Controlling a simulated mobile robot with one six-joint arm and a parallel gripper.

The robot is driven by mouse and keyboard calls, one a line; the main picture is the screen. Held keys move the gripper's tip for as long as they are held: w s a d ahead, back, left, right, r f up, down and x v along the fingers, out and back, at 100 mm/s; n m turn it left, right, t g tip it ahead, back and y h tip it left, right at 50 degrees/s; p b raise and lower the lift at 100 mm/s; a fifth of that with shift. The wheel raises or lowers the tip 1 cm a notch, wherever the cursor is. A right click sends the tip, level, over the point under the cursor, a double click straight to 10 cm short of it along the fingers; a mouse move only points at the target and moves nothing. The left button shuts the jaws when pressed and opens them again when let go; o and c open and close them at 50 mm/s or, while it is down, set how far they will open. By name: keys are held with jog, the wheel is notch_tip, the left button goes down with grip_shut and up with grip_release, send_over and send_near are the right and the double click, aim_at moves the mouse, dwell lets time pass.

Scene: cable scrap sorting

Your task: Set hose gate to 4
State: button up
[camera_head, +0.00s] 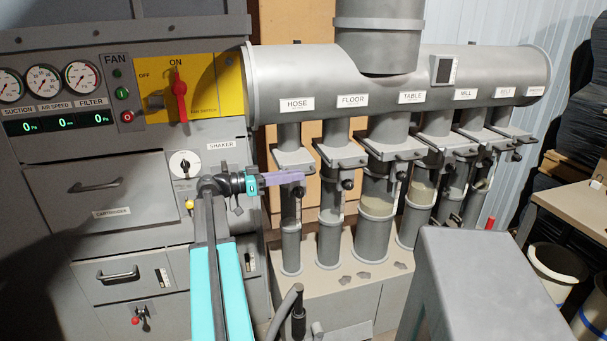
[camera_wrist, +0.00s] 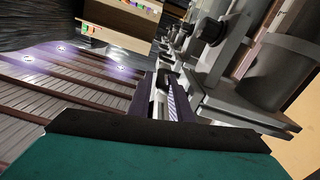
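The hose gate (camera_head: 293,160) is a grey plate across the leftmost duct, under the HOSE label (camera_head: 297,104). A dark knob (camera_head: 298,192) sits below it on the front of the duct. My gripper (camera_head: 288,178), with purple fingers, reaches from the left in front of this duct, just below the gate plate. In the wrist view the dark purple fingers (camera_wrist: 166,97) point ahead, with a pale striped strip near their tips. I cannot tell whether they touch or hold anything. The gate's setting is not readable.
More gated ducts stand to the right, including the floor gate (camera_head: 342,155) and table gate (camera_head: 395,148). A yellow fan switch panel (camera_head: 205,75) and a shaker dial (camera_head: 184,165) are at left. A grey box (camera_head: 480,285) fills the front right.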

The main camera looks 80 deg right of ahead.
jog(key=shift+x, duration=1.9)
grip_shut()
